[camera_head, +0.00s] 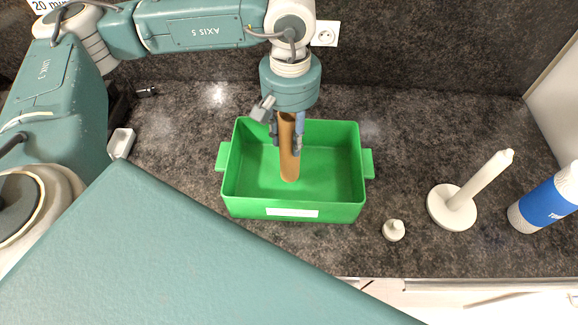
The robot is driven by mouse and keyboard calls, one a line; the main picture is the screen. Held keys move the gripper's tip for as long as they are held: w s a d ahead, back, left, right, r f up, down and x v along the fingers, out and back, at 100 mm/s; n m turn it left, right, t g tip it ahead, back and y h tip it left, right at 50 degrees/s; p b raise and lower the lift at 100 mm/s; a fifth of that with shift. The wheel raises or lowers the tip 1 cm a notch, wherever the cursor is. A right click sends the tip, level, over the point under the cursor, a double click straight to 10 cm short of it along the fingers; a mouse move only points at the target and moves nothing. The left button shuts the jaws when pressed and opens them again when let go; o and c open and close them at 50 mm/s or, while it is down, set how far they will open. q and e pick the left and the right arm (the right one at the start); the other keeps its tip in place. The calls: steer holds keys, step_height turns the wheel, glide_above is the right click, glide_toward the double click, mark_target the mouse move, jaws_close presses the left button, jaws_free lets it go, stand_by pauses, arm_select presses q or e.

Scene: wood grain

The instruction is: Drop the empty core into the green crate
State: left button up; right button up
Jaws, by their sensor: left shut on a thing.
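The empty core is a brown cardboard tube (289,160), roughly upright. My left gripper (288,138) points down and is shut on its upper part. The tube hangs over the inside of the green crate (340,208); I cannot tell whether its lower end touches the crate floor. The crate stands on the dark counter, has a handle at each side and a white label on its front wall, and otherwise looks empty. My right gripper is not in view.
Right of the crate stand a white paper-towel holder (452,207) with a post, a small white knob (393,230) and a blue and white bottle or roll (545,203). A wall with a socket (325,34) closes the back. The counter's front edge runs below.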

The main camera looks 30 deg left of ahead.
arm_select(q)
steer(key=shift+f+b, duration=0.45)
steer(key=shift+f, duration=1.35)
steer(key=o, duration=1.4)
steer(key=shift+a, duration=0.1)
step_height(320, 180, up, 12)
